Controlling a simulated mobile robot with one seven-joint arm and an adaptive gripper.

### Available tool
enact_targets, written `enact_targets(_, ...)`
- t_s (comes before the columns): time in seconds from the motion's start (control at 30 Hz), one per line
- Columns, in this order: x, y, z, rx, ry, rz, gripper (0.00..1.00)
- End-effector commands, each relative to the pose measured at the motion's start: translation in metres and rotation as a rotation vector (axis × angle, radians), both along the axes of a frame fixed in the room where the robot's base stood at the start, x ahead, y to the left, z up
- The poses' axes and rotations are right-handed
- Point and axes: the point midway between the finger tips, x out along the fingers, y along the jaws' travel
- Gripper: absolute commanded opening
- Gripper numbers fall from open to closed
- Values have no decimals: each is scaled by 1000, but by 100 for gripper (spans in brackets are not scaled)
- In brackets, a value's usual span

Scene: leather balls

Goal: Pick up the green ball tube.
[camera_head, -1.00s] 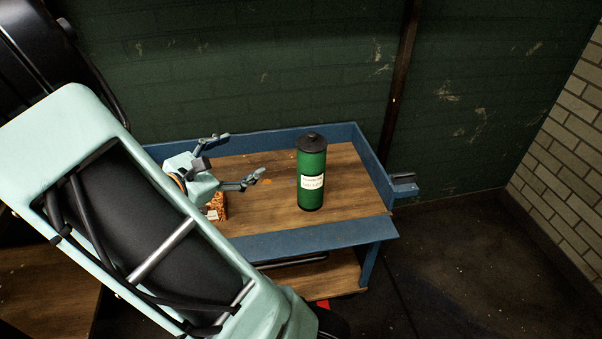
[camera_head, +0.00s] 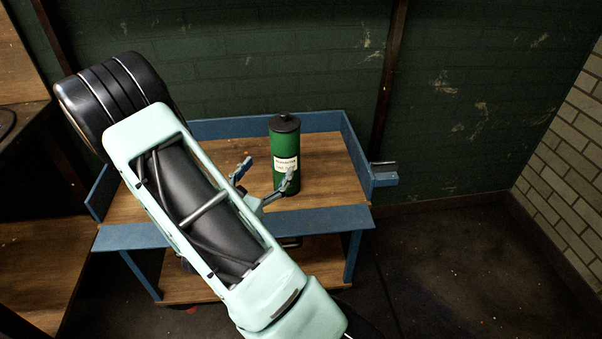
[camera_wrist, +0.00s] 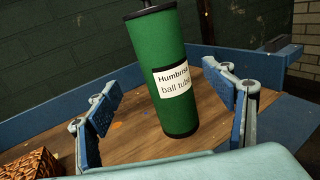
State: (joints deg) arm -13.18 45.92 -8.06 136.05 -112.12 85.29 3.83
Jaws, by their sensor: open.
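The green ball tube (camera_head: 285,150) stands upright on the wooden top of a blue-edged bench, with a black lid and a white label. In the wrist view the tube (camera_wrist: 157,65) stands ahead of my gripper (camera_wrist: 170,108), between the lines of its two open fingers. In the head view my gripper (camera_head: 264,177) is in front of and a little left of the tube, with one fingertip overlapping the tube's lower part in the picture. I cannot tell whether that finger touches the tube. The jaws are empty.
The bench (camera_head: 230,226) has a raised blue rim at the back and sides. A brown patterned block (camera_wrist: 30,164) sits at the lower left of the wrist view. A green brick wall (camera_head: 260,60) rises behind. Open floor (camera_head: 440,265) lies to the right.

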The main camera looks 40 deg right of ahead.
Motion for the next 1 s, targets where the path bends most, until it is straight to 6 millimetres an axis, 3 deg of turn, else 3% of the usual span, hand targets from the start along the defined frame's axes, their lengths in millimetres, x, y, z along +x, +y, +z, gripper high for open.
enact_targets(0.8, 45, -90, 0, 0, 1, 0, 75)
enact_targets(1.0, 49, -96, 1, -1, 2, 2, 75)
